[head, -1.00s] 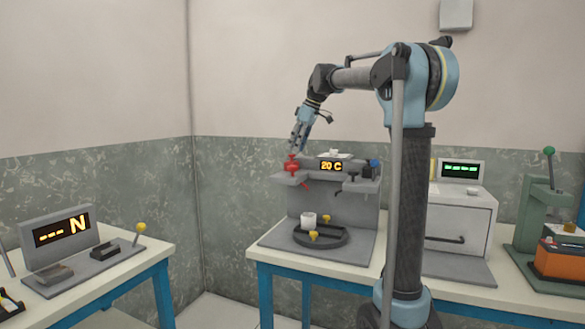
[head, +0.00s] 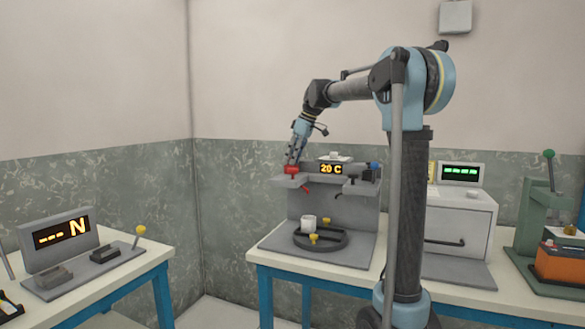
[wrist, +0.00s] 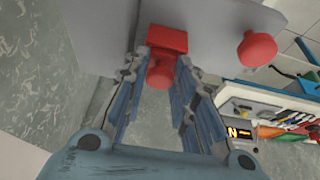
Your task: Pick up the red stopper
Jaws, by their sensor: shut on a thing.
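The red stopper (head: 291,170) is at the left end of the grey machine's upper ledge. My gripper (head: 292,162) reaches down onto it from above, and its fingers hide the stopper's top. In the wrist view, my gripper (wrist: 162,62) has its two fingers on either side of a round red part of the stopper (wrist: 159,75), shut on it. A red block (wrist: 167,38) shows just beyond the fingertips; I cannot tell whether it belongs to the stopper. The stopper still appears to be at the ledge.
A second red knob (wrist: 257,50) is close beside the fingers. The machine's display (head: 331,169) reads 20 C. A white cup (head: 308,222) stands on the round dark tray (head: 334,241) below. A white-grey box unit (head: 460,215) stands to the right.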

